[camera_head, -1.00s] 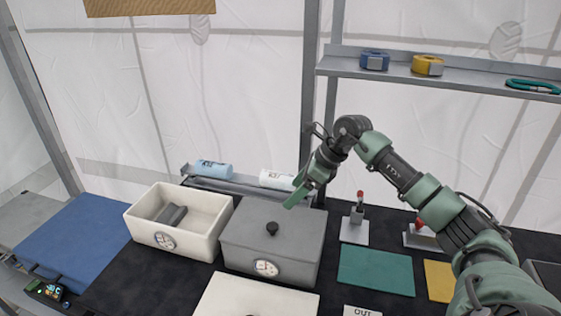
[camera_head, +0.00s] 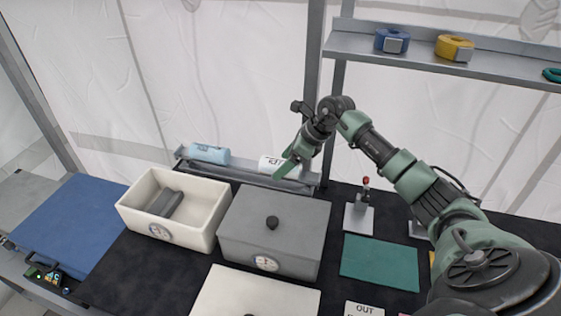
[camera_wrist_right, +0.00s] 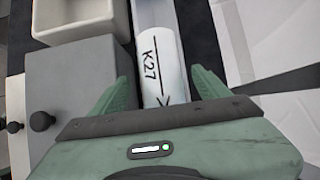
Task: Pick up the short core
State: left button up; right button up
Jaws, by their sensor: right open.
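A white cylindrical core (camera_head: 269,162) with black lettering lies on the grey rack at the back of the table. A light blue core (camera_head: 209,153) lies on the same rack to its left. In the right wrist view the white core (camera_wrist_right: 160,60) shows "K27" and an arrow line. My right gripper (camera_head: 290,164) is open and empty by the right end of the white core. In the right wrist view its fingers (camera_wrist_right: 165,85) stand to either side of the core's near end; I cannot tell the height gap. My left gripper is not in view.
A lidded grey box (camera_head: 275,225) with a black knob stands in front of the rack. An open white bin (camera_head: 203,225) with dark grey pieces stands left of it. A shelf (camera_head: 420,60) with blue and yellow rolls hangs above my right arm. A small stand (camera_head: 358,222) is at right.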

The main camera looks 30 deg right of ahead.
jog(key=x, duration=0.2)
jog(key=shift+w+f, duration=0.2)
jog(key=shift+w, duration=0.05)
jog(key=shift+s, duration=0.1)
jog(key=shift+r, duration=0.1)
grip_shut()
